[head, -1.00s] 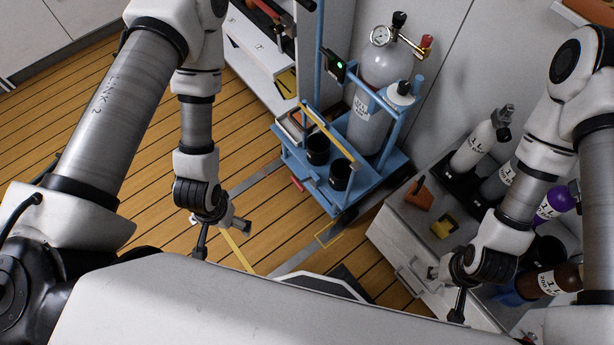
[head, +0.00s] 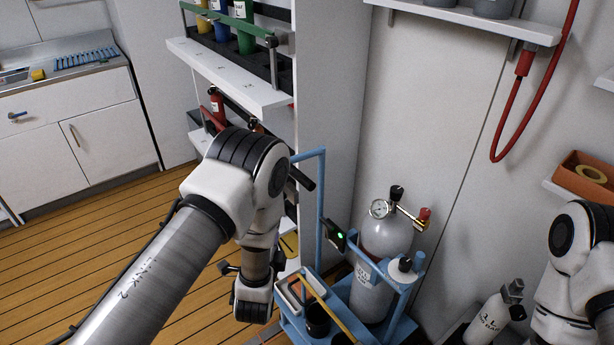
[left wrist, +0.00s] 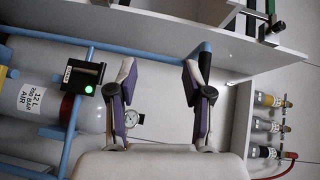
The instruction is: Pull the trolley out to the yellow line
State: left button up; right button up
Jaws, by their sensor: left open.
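The trolley (head: 397,330) is a blue frame carrying a large grey gas cylinder (head: 386,240). Its post (head: 321,200) rises to a crossbar handle (head: 308,155) with a black grip (head: 301,178). In the left wrist view the blue handle bar (left wrist: 150,49) runs across just ahead of my left gripper (left wrist: 158,75), whose two purple-padded fingers are spread apart. The black grip (left wrist: 205,58) is by the right-hand finger; I cannot tell if they touch. In the head view my own arm mostly hides this gripper. My right gripper and the yellow line are out of view.
A shelf unit (head: 225,75) with coloured bottles stands beside the trolley handle. A wall (head: 440,130) is behind the trolley. Wooden floor (head: 60,265) is clear at left.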

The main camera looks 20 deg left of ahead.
aim_at(301, 178)
pick_arm(q)
jog(key=w+d+r+t, duration=0.1)
jog(key=r, duration=0.1)
jog(key=w+d+r+t, duration=0.1)
jog(key=w+d+r, duration=0.1)
jog(key=r, duration=0.1)
jog(key=w+d+r+m, duration=0.1)
jog(key=w+d+r, duration=0.1)
jog(key=shift+d+r+t+h, duration=0.2)
jog(key=shift+r+t+h, duration=0.15)
jog(key=shift+t+h, duration=0.05)
jog(key=w, duration=0.4)
jog(key=w+a+p, duration=0.1)
jog(key=w, duration=0.2)
jog(key=shift+a+r, duration=0.1)
jog(key=shift+r, duration=0.25)
grip_shut()
